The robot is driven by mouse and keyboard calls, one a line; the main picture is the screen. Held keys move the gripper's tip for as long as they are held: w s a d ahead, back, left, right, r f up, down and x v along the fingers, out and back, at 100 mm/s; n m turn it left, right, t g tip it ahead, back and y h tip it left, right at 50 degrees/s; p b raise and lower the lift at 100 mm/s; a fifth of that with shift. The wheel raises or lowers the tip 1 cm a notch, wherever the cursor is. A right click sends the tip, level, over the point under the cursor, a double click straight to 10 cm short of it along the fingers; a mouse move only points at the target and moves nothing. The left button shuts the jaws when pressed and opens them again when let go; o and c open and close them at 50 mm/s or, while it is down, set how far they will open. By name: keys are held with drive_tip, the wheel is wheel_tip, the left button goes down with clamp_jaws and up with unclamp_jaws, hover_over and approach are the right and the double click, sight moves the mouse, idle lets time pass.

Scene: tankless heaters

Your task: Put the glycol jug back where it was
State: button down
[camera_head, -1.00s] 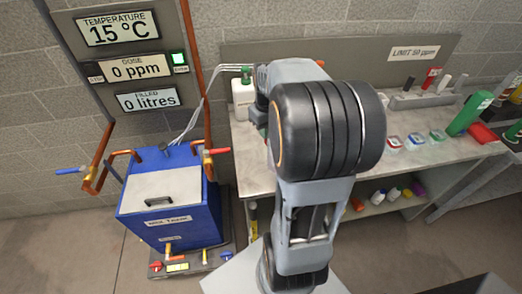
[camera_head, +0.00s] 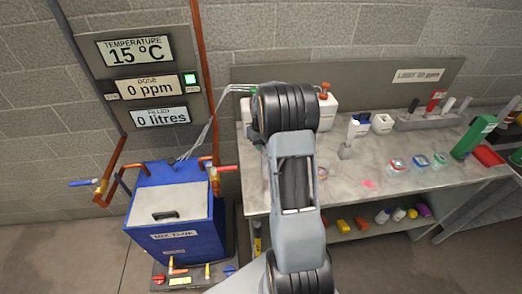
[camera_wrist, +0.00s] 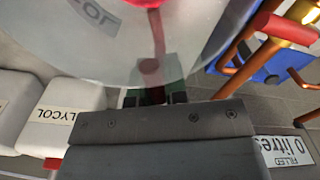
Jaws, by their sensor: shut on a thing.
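In the wrist view my gripper (camera_wrist: 155,96) is shut on a large clear, rounded vessel (camera_wrist: 115,50), which fills the top of the picture. Part of a label ending in "COL" shows on or through it, so it appears to be the glycol jug. A green piece lies between the fingers. A white container (camera_wrist: 60,112) with a label reading "LYCOL" stands at the left, beside another white container. In the head view my arm hides the gripper and most or all of what it holds.
The blue mix tank (camera_head: 175,212) stands left of the bench (camera_head: 350,190), with copper pipes and valves near it. A white container with a red cap (camera_head: 326,112) stands behind my arm. Small white jars, lidded jars (camera_head: 420,160) and a green bottle (camera_head: 474,137) stand to the right.

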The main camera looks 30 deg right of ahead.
drive_tip(key=shift+w+f, duration=0.15)
drive_tip(key=shift+f, duration=1.55)
drive_tip(key=shift+f, duration=0.15)
drive_tip(key=c, duration=1.1)
unclamp_jaws()
drive_tip(key=shift+c, duration=0.2)
